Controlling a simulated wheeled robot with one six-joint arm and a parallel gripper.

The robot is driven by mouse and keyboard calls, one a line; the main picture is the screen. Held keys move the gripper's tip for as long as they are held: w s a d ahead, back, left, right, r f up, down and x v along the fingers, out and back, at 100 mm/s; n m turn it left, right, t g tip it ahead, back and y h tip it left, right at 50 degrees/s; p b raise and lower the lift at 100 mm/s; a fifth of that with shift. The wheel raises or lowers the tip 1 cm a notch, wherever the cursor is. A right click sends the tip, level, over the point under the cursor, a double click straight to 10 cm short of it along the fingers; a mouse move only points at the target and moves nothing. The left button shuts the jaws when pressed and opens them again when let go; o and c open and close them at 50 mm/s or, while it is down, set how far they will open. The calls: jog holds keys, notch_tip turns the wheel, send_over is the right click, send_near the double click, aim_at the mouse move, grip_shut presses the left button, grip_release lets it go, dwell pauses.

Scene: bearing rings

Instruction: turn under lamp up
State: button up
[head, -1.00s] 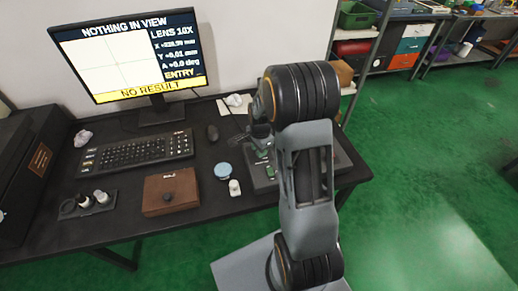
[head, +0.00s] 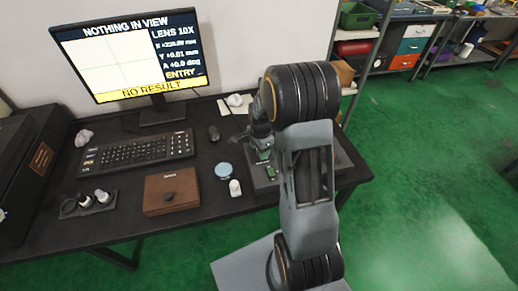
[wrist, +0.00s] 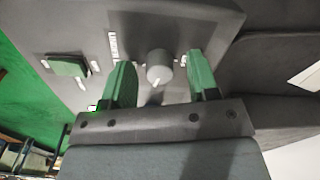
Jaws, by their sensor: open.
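A round grey knob (wrist: 159,66) with a white pointer mark stands on a grey control panel (wrist: 200,18) in the wrist view. My gripper (wrist: 160,78) is open, with one green finger on each side of the knob and visible gaps between. I cannot tell how far the fingertips reach down beside it. White markings flank the knob, and the label on its left is too small to read. In the head view my gripper (head: 263,153) is low over the panel (head: 268,186) at the desk's right end, and my arm hides the knob.
A green square control (wrist: 68,66) sits left of the knob. On the desk are a blue disc (head: 223,170), a small white piece (head: 235,187), a brown case (head: 171,192), a keyboard (head: 138,152) and a mouse (head: 213,133). The monitor (head: 128,55) reads "NOTHING IN VIEW" and "NO RESULT".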

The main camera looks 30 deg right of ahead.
notch_tip(320, 180, up, 14)
jog(key=shift+s+p, duration=0.25)
jog(key=shift+p, duration=0.2)
jog(key=shift+f, duration=0.1)
dwell(0.3)
